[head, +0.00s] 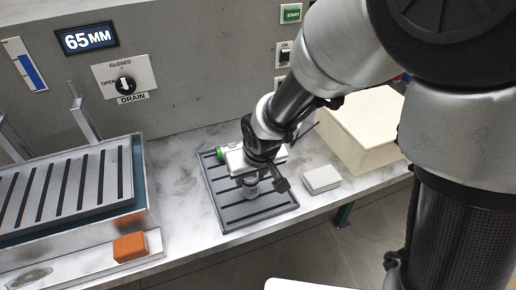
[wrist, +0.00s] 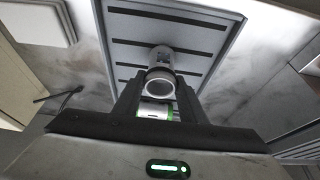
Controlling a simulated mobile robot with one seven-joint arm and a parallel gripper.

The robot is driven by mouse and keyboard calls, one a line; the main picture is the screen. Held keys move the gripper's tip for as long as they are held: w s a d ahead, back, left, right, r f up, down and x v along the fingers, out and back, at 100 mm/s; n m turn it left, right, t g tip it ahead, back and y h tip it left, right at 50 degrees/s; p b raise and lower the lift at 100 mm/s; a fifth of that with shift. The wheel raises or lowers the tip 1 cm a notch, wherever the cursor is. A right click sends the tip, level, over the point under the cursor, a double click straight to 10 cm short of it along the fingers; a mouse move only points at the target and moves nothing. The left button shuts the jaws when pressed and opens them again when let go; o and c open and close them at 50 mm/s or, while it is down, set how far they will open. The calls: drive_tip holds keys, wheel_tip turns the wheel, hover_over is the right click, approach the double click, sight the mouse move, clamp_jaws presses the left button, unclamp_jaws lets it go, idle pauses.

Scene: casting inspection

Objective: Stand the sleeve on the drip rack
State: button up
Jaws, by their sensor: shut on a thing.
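The sleeve (head: 251,190), a small grey metal cylinder, is below my gripper (head: 256,178) in the head view. In the wrist view the sleeve (wrist: 161,58) shows a round open end towards the camera, between the fingertips of my gripper (wrist: 159,85). The jaws are shut on it. It looks roughly upright. The drip rack (head: 225,205) is a dark grey slotted tray on the marble bench, and the sleeve is over its middle. The rack (wrist: 205,18) also fills the upper wrist view. I cannot tell whether the sleeve's lower end touches the rack.
A small grey-white block (head: 322,179) lies right of the rack, with a large cream box (head: 362,135) behind it. A slotted metal basin (head: 145,190) stands left, with an orange block (head: 130,247) in front. Bare marble (head: 180,205) separates basin and rack.

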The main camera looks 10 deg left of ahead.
drive_tip(key=shift+f, duration=0.15)
drive_tip(key=o, duration=1.4)
drive_tip(key=shift+c, duration=0.2)
